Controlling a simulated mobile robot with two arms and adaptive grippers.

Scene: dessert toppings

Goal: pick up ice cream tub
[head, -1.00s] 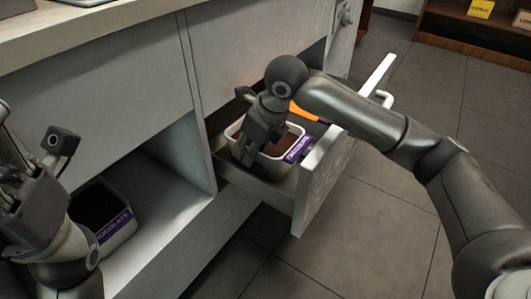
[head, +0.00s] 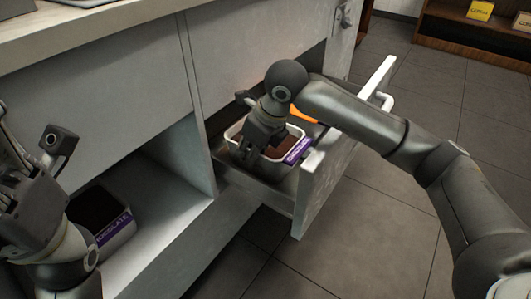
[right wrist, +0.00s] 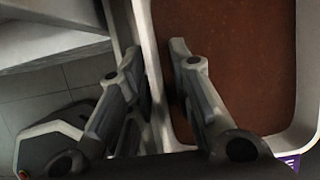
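A white ice cream tub (head: 232,131) with brown contents and a purple label sits in the open drawer. My right gripper (head: 247,152) reaches down at its left side. In the right wrist view my right gripper (right wrist: 154,58) is open, with one finger outside the tub's wall (right wrist: 152,85) and the other inside, over the brown contents (right wrist: 225,60). Gaps show beside the wall. A second tub (head: 118,232) with a purple chocolate label stands on the lower shelf at left. My left gripper (head: 12,165) is at the left edge, its fingertips unclear.
The drawer front (head: 325,175) with its handle (head: 384,100) stands out from the grey cabinet (head: 100,95). An orange item (head: 302,114) lies behind the tub in the drawer. The floor (head: 400,200) at right is clear. A wooden shelf (head: 470,40) stands far back.

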